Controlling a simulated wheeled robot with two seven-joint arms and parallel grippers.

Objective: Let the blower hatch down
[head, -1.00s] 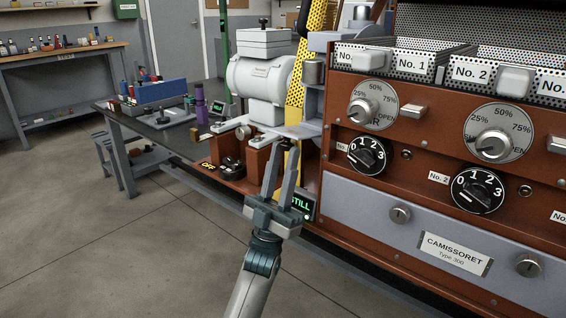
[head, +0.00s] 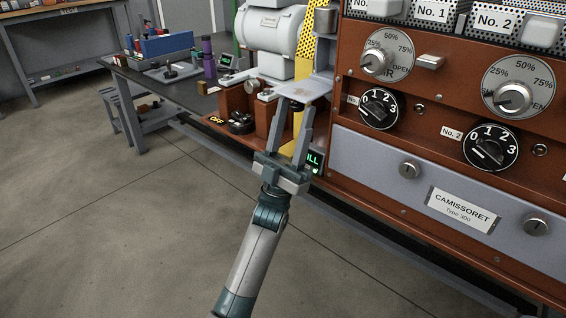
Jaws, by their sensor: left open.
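My left gripper (head: 294,103) is open and empty, pointing up and away from me. Its fingertips overlap the plate's front edge in the picture; I cannot tell whether they touch it. My right gripper is out of view.
The brown roaster front (head: 427,139) with dials and knobs fills the right. A small green-lit display (head: 315,161) sits just right of my left gripper. A dark bench (head: 190,92) with a blue box (head: 166,45) stands behind left. The floor at left is clear.

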